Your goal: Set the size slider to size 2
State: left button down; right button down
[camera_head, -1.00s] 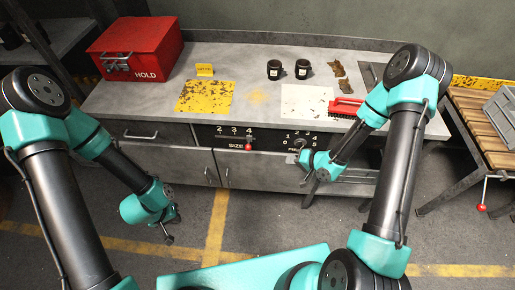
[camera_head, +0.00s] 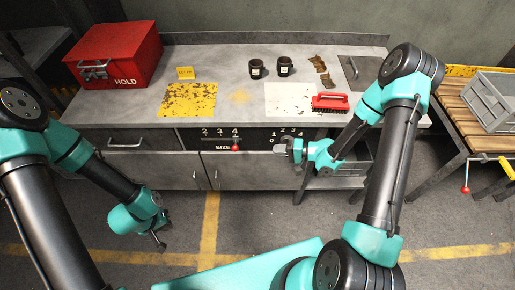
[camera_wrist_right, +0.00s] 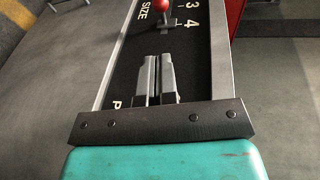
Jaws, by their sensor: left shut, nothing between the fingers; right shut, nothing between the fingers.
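The size slider (camera_head: 236,148) is a small lever with a red knob on the dark panel of the bench front, below the numbers 2, 3 and 4. It stands at 4. In the right wrist view the red knob (camera_wrist_right: 161,5) is at the top edge, its bracket beside the 4. My right gripper (camera_head: 280,147) is shut and empty, close to the panel and right of the slider, apart from it. In the wrist view its fingers (camera_wrist_right: 158,58) point toward the slider. My left gripper (camera_head: 161,246) is shut and empty, low over the floor at left.
A second numbered scale (camera_head: 288,133) on the panel is partly hidden by my right gripper. Above are a red HOLD box (camera_head: 115,55), two black cups (camera_head: 270,68) and a red brush (camera_head: 330,102). A side table (camera_head: 475,110) stands right.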

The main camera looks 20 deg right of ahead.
jog(key=x, duration=1.3)
jog(key=shift+w+a, duration=0.25)
jog(key=shift+a, duration=0.1)
jog(key=shift+f, duration=0.1)
jog(key=w+a, duration=0.3)
jog(key=a, duration=0.9)
jog(key=shift+w, duration=0.25)
jog(key=shift+a, duration=0.1)
jog(key=v, duration=1.4)
jog(key=shift+d, duration=0.3)
